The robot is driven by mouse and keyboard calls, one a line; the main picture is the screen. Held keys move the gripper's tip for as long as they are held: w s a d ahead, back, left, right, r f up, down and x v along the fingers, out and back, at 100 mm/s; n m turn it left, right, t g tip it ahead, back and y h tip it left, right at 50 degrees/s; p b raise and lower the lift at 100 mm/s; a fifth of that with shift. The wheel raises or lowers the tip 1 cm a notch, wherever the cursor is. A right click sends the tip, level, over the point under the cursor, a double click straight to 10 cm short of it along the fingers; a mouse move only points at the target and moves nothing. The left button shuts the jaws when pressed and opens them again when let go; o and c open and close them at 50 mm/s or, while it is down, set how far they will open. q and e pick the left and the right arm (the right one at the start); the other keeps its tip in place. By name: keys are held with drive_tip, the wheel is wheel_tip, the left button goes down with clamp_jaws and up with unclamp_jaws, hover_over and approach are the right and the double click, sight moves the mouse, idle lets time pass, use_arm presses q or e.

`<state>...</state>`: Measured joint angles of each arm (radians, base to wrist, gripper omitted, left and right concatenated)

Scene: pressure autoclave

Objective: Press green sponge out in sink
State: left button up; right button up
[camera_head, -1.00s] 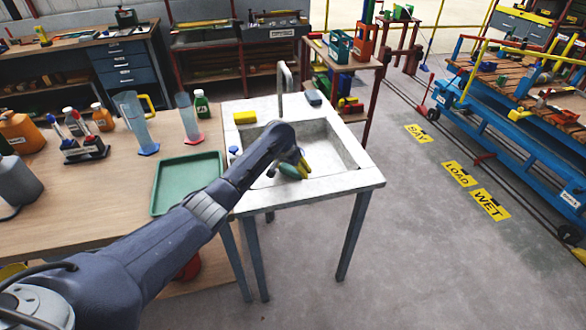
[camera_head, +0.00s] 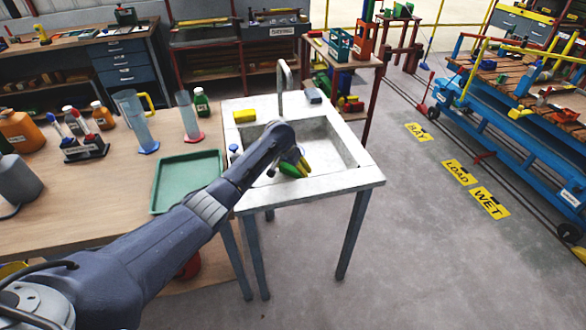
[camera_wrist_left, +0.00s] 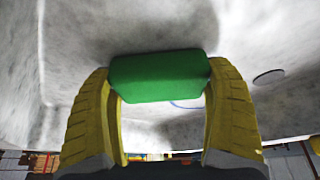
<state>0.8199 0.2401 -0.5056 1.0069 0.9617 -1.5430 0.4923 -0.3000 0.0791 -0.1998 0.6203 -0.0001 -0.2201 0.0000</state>
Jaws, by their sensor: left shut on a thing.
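The green sponge (camera_wrist_left: 160,77) is gripped between the two yellow fingers of my left gripper (camera_wrist_left: 162,95) in the left wrist view. In the head view the left gripper (camera_head: 297,165) reaches into the grey sink (camera_head: 337,138), and a bit of green sponge (camera_head: 290,169) shows by its fingers. The sink's pale inside surface is close behind the sponge in the wrist view. I cannot tell whether the sponge touches it. My forearm hides part of the basin. My right gripper is not in view.
A yellow sponge (camera_head: 244,117) and a grey-blue block (camera_head: 313,96) lie on the sink's back rim beside the tap (camera_head: 283,80). A green tray (camera_head: 187,181) sits on the wooden table left of the sink. Measuring cylinders and bottles stand behind the tray.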

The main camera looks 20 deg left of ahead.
use_arm(q)
drive_tip(key=shift+s+f, duration=0.1)
drive_tip(key=shift+r, duration=3.55)
